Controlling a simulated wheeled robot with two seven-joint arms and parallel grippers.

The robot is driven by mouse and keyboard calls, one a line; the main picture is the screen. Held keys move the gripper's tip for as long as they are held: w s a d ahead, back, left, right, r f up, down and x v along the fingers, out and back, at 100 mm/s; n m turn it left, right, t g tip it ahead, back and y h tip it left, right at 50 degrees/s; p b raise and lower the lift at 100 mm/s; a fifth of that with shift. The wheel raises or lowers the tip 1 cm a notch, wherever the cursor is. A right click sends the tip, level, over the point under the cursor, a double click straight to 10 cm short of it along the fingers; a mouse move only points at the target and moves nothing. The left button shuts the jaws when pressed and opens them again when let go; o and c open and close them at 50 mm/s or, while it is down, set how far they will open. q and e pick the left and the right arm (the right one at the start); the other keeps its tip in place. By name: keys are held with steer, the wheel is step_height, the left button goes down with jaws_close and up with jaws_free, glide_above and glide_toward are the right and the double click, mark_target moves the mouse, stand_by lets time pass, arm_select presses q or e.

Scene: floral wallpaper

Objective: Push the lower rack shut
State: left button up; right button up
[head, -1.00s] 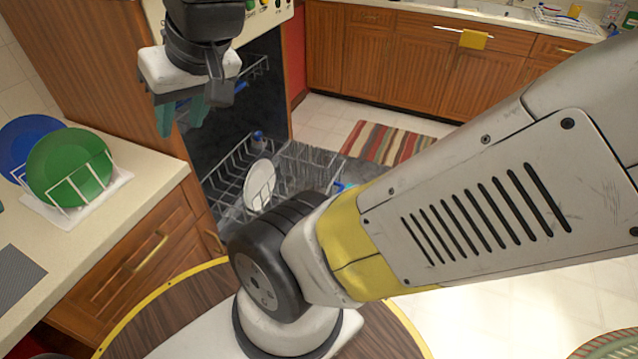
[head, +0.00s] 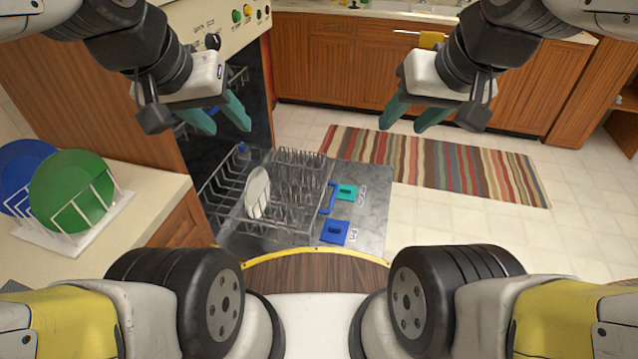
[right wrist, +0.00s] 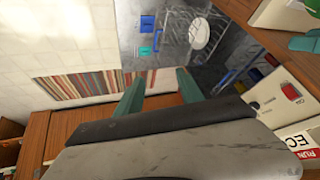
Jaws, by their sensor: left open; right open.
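The lower rack (head: 222,192) is pulled out over the open dishwasher door (head: 372,205). It holds a white plate (head: 258,190) standing on edge and has a blue handle (head: 327,199) at its right front. The rack also shows in the right wrist view (right wrist: 228,52). My left gripper (head: 222,122) is open and empty, above and behind the rack, near the dishwasher opening. My right gripper (head: 408,122) is open and empty, above the striped rug to the right of the door. Its green fingers show in the right wrist view (right wrist: 160,95).
Blue (head: 335,232) and teal (head: 346,192) pieces lie on the door. A counter with a dish stand (head: 85,220) holding green and blue plates is at left. Cabinets (head: 350,60) stand behind. Floor (head: 450,220) at right is clear, with a striped rug (head: 440,165).

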steer(key=shift+s+d, duration=0.1)
steer(key=shift+d, duration=0.15)
